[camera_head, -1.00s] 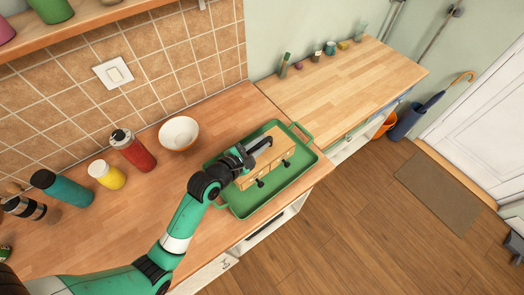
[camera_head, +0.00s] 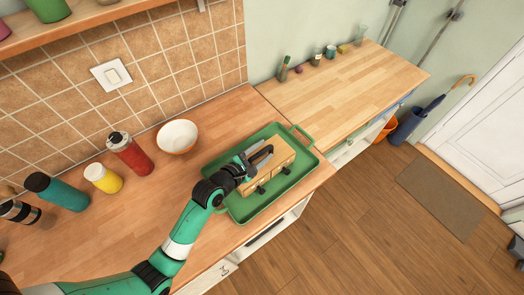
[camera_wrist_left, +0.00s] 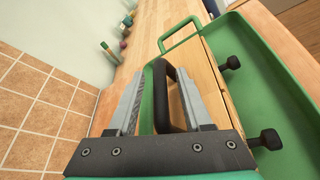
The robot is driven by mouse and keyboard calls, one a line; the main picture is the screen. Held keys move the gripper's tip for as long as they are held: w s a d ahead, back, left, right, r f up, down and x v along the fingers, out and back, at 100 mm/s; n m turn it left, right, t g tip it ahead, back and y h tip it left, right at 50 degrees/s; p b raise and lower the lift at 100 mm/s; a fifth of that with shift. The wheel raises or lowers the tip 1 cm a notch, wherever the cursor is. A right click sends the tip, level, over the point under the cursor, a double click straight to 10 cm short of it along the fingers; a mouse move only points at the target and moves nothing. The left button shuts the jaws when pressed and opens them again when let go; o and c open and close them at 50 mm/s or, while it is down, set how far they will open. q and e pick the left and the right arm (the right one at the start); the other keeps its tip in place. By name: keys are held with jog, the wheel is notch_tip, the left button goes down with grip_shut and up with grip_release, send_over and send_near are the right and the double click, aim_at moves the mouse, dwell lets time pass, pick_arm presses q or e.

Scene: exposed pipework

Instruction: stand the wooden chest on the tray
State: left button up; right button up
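The wooden chest (camera_head: 284,154) stands upright in the green tray (camera_head: 240,214), its dark knobs facing the lower right. Its dark top handle (camera_wrist_left: 161,95) shows in the left wrist view between the two grey fingers of my left gripper (camera_wrist_left: 158,85). Those fingers are apart, with gaps between them and the handle. In the head view my left gripper (camera_head: 254,158) is over the left part of the chest's top and hides some of it. My right gripper is not in view.
The lighter counter beyond (camera_head: 340,80) is mostly clear, with small items along the wall.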

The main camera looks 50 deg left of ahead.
pick_arm(q)
jog(key=shift+r, duration=0.1)
jog(key=shift+s+r, duration=0.2)
jog(key=shift+s, duration=0.05)
jog(key=p+v, duration=0.3)
jog(key=v, duration=0.8)
jog(key=shift+s+f, duration=0.1)
jog(key=shift+s, duration=0.2)
